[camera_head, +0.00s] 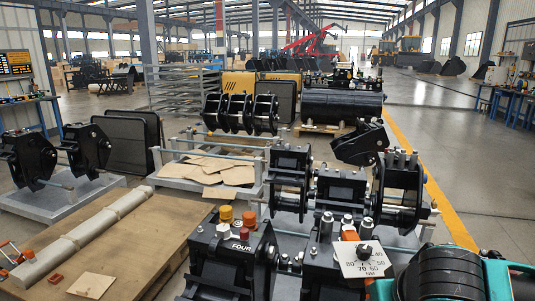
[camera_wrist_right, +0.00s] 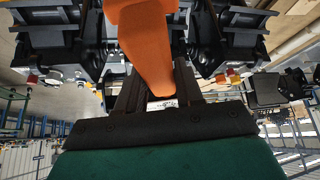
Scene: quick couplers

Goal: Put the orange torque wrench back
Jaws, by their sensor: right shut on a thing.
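The orange torque wrench (camera_wrist_right: 150,45) shows in the right wrist view as a broad orange piece that narrows toward my gripper. My right gripper (camera_wrist_right: 158,88) is shut on it, with a dark finger on each side. In the head view my right wrist, teal and black, comes in at the bottom right; its fingertips are hidden there. Small orange patches show near a white dial plate (camera_head: 365,258) with numbers and a black knob; I cannot tell whether they belong to the wrench. My left gripper is not in view.
Black quick couplers (camera_head: 232,262) stand close in front, one marked FOUR with coloured caps on top. More couplers (camera_head: 292,178) stand behind. A wooden pallet (camera_head: 150,240) with a long grey bar (camera_head: 85,235) lies at left.

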